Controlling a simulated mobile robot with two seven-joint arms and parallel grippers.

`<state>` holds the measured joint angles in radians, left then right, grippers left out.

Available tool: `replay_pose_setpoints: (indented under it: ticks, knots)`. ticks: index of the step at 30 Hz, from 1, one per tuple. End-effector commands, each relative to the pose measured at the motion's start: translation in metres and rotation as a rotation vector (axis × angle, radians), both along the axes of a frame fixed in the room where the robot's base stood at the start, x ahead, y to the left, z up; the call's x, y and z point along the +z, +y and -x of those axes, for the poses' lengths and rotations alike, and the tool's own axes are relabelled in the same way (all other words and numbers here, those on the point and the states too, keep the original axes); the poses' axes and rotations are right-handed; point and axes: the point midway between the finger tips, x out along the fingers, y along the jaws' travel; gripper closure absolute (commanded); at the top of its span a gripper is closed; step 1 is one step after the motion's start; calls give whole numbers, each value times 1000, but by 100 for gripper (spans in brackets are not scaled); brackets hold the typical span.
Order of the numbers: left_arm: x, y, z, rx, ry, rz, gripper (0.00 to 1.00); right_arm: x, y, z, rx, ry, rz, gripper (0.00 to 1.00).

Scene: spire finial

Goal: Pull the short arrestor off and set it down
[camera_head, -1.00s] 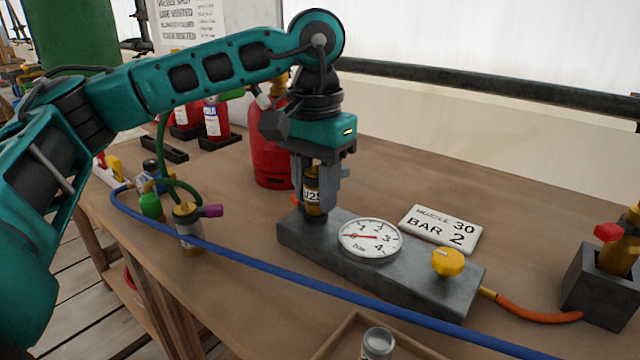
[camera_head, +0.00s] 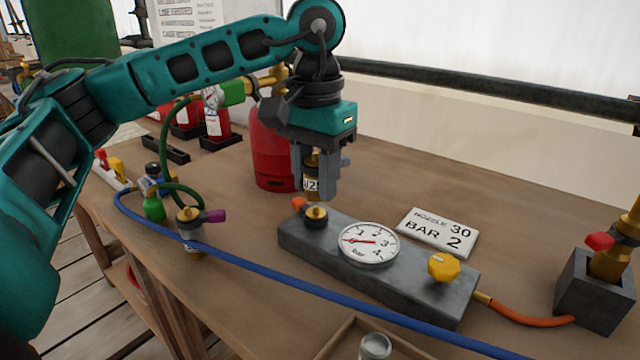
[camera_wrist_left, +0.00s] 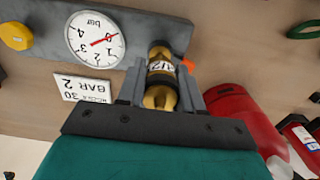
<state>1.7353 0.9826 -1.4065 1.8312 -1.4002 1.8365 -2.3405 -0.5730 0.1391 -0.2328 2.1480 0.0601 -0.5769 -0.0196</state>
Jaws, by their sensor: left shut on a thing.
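My left gripper (camera_head: 314,190) is shut on a small brass arrestor (camera_head: 311,184) with a white label, held upright. The arrestor hangs just above the left end of the grey test block (camera_head: 410,280), over a round brass fitting (camera_head: 316,213) with a dark centre. A gap shows between them. In the left wrist view the brass arrestor (camera_wrist_left: 161,72) sits between the two grey fingers, its label facing the camera. The gripper body hides its upper end in the head view. My right gripper is not in view.
The block carries a gauge (camera_head: 368,242) and yellow knob (camera_head: 444,266). A BAR 2 sign (camera_head: 437,231) lies behind. A red cylinder (camera_head: 270,150) stands close behind the gripper. A blue hose (camera_head: 290,285) crosses the front. A tray (camera_head: 345,340) is at the front edge. The right rear table is clear.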

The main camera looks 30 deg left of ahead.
Motion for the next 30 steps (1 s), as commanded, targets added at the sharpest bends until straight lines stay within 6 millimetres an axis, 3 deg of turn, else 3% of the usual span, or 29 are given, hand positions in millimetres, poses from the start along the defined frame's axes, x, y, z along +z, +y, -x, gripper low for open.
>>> replay_pose_setpoints:
  ticks: [22,30]
  knots:
    - [32,0,0,0,0,0,100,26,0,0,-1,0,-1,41]
    - [34,0,0,0,0,0,100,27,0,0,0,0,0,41]
